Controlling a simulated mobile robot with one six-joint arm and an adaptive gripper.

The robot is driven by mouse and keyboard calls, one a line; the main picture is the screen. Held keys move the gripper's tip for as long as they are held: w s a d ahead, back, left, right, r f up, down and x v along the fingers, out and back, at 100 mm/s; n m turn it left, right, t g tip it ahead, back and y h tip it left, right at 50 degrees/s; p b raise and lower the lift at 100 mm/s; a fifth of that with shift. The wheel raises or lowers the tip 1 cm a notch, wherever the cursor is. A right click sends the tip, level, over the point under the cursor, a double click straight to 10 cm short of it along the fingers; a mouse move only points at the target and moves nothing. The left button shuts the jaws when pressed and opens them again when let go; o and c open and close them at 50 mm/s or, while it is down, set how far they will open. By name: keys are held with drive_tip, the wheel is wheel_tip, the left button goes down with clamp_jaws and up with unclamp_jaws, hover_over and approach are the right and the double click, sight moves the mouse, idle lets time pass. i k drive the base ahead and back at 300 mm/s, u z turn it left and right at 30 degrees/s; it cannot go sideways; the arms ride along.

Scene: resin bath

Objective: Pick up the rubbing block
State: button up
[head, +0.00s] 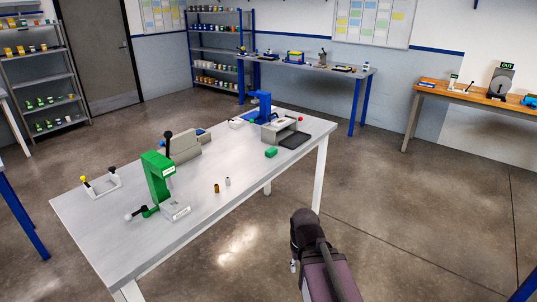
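A small green block (271,152), which looks like the rubbing block, lies on the near right part of the grey table (240,190). My arm rises at the bottom centre, off the table's front right side and well apart from the block. Only a small pale tip (293,266), perhaps of my gripper, shows beside the arm; the rest is hidden. I cannot tell if it is open or shut.
A green press (158,177), a blue press (262,105), a grey machine (185,146) and two small cylinders (217,187) stand on the table. A rack with two knobs (101,184) is at the left. The floor (400,200) to the right is clear.

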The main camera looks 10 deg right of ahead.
sight(271, 152)
drive_tip(key=u, duration=1.5)
drive_tip(key=i, duration=0.85)
drive_tip(key=z, duration=0.5)
